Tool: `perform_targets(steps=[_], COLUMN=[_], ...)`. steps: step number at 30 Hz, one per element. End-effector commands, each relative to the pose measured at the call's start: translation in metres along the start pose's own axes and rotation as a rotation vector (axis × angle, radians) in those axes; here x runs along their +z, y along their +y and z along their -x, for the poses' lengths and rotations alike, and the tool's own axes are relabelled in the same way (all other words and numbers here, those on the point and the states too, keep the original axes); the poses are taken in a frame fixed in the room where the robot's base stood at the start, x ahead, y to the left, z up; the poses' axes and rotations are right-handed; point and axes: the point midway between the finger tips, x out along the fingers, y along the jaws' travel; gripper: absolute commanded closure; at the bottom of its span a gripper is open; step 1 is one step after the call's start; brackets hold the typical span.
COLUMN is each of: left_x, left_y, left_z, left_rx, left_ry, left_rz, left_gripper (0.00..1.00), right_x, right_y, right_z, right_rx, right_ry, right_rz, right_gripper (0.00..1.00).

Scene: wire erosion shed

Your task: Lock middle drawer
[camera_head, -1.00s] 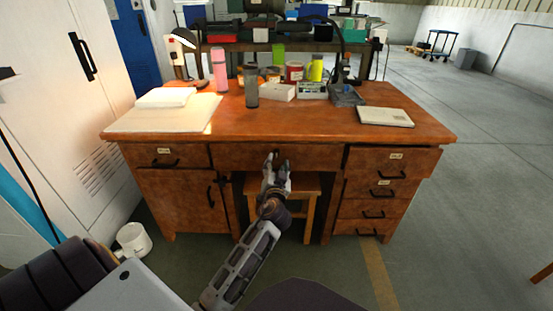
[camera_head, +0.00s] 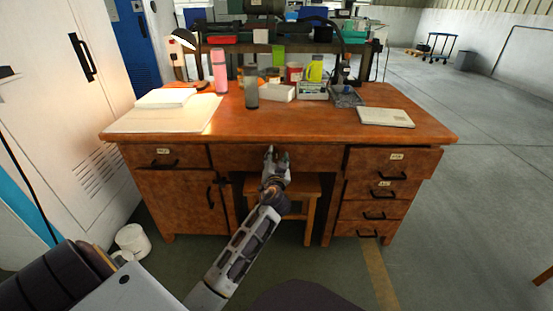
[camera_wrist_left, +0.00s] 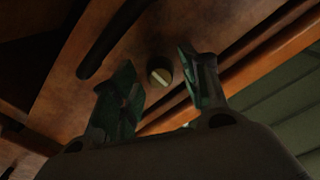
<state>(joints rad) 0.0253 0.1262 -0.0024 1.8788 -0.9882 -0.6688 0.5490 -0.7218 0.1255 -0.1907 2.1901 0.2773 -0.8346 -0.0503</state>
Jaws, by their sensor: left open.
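The middle drawer (camera_head: 318,157) is the wide wooden front under the desk top, between the left cabinet and the right drawer stack. It looks closed. My left gripper (camera_head: 277,153) is in front of it, left of its centre, and hides part of it. In the left wrist view a round lock knob (camera_wrist_left: 160,72) with a pale bar across its face shows on the wood. The open fingers of my left gripper (camera_wrist_left: 157,58) stand on either side of the knob, with gaps; contact is not visible. A dark handle (camera_wrist_left: 110,42) lies beside it. My right gripper is not seen.
The wooden desk top (camera_head: 290,128) holds bottles, mugs and boxes at the back. A stool (camera_head: 310,187) stands in the knee space. The top right drawer (camera_head: 397,160) seems to stick out a little. A white cabinet (camera_head: 60,100) stands at left.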

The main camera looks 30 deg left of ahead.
Motion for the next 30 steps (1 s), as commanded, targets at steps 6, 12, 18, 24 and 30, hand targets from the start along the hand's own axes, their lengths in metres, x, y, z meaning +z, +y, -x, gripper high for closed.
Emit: perform_targets(steps=[6,12,18,24,30], left_x=[0.0,0.0,0.0,0.0,-0.001], left_y=[0.0,0.0,0.0,0.0,0.0], left_z=[0.0,0.0,0.0,0.0,0.0], left_rx=[0.0,0.0,0.0,0.0,0.001], left_ry=[0.0,0.0,0.0,-0.001,-0.002], left_rz=[0.0,0.0,-0.009,-0.058,-0.163], left_gripper=[0.78,1.0,1.0,1.0,1.0], right_x=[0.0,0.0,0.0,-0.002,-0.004], right_y=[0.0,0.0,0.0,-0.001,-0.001], right_z=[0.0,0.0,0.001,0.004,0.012], right_rx=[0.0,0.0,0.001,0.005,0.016], right_ry=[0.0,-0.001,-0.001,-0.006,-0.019], right_rz=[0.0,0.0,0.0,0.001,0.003], right_gripper=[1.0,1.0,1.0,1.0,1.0])
